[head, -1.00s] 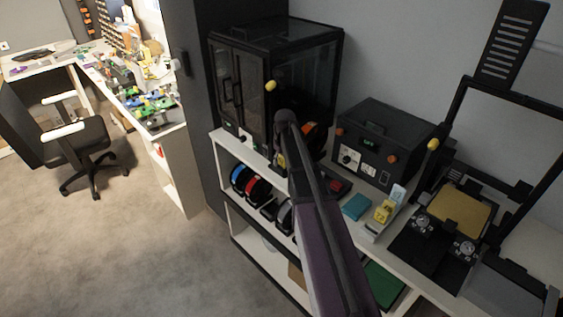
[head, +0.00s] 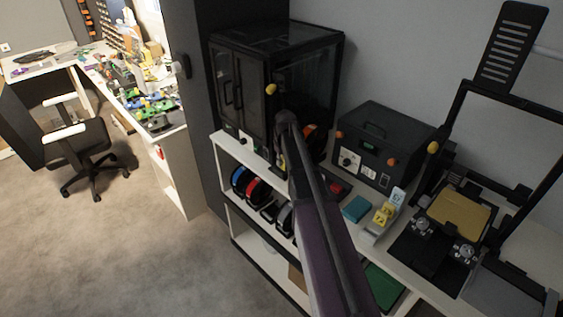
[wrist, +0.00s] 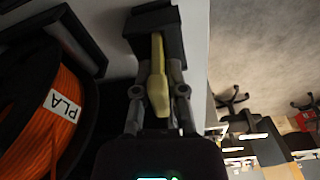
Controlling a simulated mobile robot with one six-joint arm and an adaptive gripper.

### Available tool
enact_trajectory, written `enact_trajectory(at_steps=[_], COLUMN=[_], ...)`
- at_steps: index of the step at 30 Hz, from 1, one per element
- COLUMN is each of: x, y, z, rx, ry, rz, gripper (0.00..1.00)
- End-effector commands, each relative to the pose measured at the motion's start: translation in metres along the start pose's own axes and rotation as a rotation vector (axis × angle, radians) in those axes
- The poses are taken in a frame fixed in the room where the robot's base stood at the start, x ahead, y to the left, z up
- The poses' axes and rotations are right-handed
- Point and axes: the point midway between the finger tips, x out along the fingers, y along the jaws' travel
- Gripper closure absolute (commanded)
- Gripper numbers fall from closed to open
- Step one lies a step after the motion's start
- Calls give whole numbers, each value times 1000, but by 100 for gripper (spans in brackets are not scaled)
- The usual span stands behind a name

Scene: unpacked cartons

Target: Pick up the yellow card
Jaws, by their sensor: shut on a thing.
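A thin yellow piece (wrist: 158,85), which looks like the yellow card seen nearly edge-on, is between the fingers of my gripper (wrist: 155,45) in the wrist view. My gripper is shut on it. Much of its face is hidden by the fingers. In the head view my arm reaches to the shelf top in front of the black cabinet, and the gripper (head: 280,160) is mostly hidden behind the arm. I cannot tell there whether the card is clear of the shelf.
An orange spool marked PLA (wrist: 50,120) stands close to the left of the gripper. The black glass-doored cabinet (head: 255,75) is behind it. A black box (head: 380,140), a teal box (head: 355,208) and a printer (head: 455,215) stand to the right. Open floor (head: 150,250) lies left.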

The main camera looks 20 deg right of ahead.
Motion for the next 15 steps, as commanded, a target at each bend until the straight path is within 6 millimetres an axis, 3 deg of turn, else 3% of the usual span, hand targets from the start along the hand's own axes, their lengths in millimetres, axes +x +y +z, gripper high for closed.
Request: enact_trajectory(at_steps=[11,15], x=[-34,-36], y=[0,-18], z=[-4,27], rx=[1,0], ry=[0,0], rz=[0,0], gripper=[100,100])
